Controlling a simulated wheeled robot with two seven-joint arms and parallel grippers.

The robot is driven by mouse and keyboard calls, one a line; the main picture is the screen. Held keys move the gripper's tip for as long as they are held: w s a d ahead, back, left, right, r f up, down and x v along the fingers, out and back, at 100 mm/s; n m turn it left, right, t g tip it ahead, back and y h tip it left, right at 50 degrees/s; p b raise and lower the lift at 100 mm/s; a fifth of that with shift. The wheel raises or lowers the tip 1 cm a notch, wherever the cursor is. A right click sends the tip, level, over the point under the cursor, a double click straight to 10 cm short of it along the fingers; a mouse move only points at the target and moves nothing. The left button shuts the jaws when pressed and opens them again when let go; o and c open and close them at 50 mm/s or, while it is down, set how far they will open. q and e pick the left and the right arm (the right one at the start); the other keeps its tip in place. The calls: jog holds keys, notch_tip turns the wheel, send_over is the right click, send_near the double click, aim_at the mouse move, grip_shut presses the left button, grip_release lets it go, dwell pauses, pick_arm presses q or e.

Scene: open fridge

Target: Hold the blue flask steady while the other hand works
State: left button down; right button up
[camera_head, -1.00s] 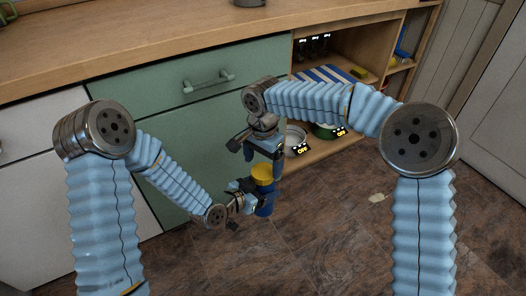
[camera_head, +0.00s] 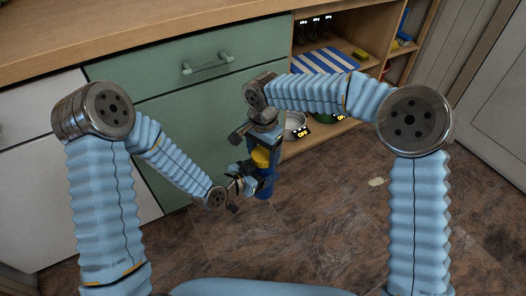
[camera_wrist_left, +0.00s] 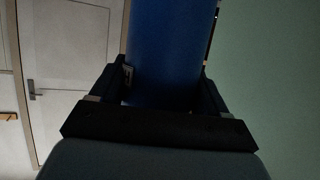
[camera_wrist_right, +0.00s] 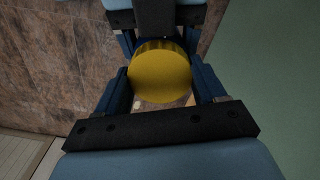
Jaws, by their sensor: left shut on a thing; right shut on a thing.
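The blue flask (camera_head: 265,190) stands upright in the air in front of the green cabinet, with a yellow cap (camera_head: 261,157) on top. My left gripper (camera_head: 254,184) is shut on the flask's blue body from the left; the body (camera_wrist_left: 165,50) fills the space between its fingers in the left wrist view. My right gripper (camera_head: 262,150) comes down from above and is shut on the yellow cap. In the right wrist view the cap's round top (camera_wrist_right: 160,76) sits between the two fingers. The flask's lower part is partly hidden by my left gripper in the head view.
Green drawers (camera_head: 190,85) with a wooden countertop (camera_head: 120,30) stand close behind the flask. Open shelves (camera_head: 345,100) at the right hold a striped cloth (camera_head: 322,61) and a metal pot (camera_head: 294,124). The brown tiled floor (camera_head: 330,220) is clear except for a small pale scrap (camera_head: 376,182).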

jog(key=n, duration=0.6)
jog(key=shift+r+n, duration=0.1)
jog(key=shift+n, duration=0.2)
jog(key=o, duration=1.2)
jog(key=shift+c, duration=0.2)
